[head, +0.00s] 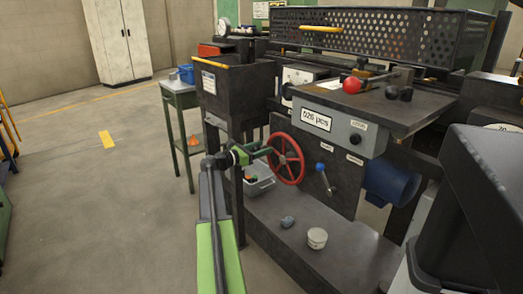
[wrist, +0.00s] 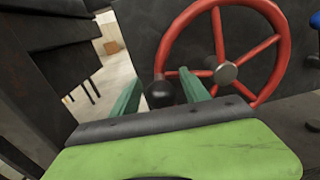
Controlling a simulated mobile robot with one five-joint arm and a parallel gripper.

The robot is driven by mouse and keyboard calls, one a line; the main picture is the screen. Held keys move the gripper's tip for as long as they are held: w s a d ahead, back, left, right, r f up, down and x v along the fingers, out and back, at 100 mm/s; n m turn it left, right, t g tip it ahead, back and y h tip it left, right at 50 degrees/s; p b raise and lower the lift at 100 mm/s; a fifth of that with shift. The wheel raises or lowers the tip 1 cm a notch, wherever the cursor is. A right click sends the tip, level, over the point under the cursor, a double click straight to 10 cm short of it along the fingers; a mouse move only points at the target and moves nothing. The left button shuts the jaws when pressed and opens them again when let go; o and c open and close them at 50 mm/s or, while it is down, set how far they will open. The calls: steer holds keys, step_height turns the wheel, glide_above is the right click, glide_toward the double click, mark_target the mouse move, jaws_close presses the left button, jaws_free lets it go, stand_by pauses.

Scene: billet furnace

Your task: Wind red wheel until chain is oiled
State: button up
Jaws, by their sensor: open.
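The red wheel (head: 286,158) is a spoked handwheel on the dark front of the machine, left of a lever with a blue knob. In the wrist view the red wheel (wrist: 272,45) fills the upper right, with a grey metal hub and a dark round handle knob (wrist: 160,93) near its lower left. My gripper (head: 262,150) is at the left side of the wheel. In the wrist view its two green fingers (wrist: 160,88) are apart, with the dark knob showing between them. I cannot tell whether they touch it. No chain can be made out.
The blue-knobbed lever (head: 324,178) is right of the wheel. A grey bin (head: 262,188) stands behind my gripper. A white pot (head: 317,238) and a small grey lump (head: 287,222) are on the lower ledge. A green side table (head: 182,98) stands left.

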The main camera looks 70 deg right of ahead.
steer(key=shift+s+d, duration=0.1)
steer(key=shift+d, duration=0.05)
steer(key=shift+c, duration=0.4)
jaws_close()
stand_by(0.9)
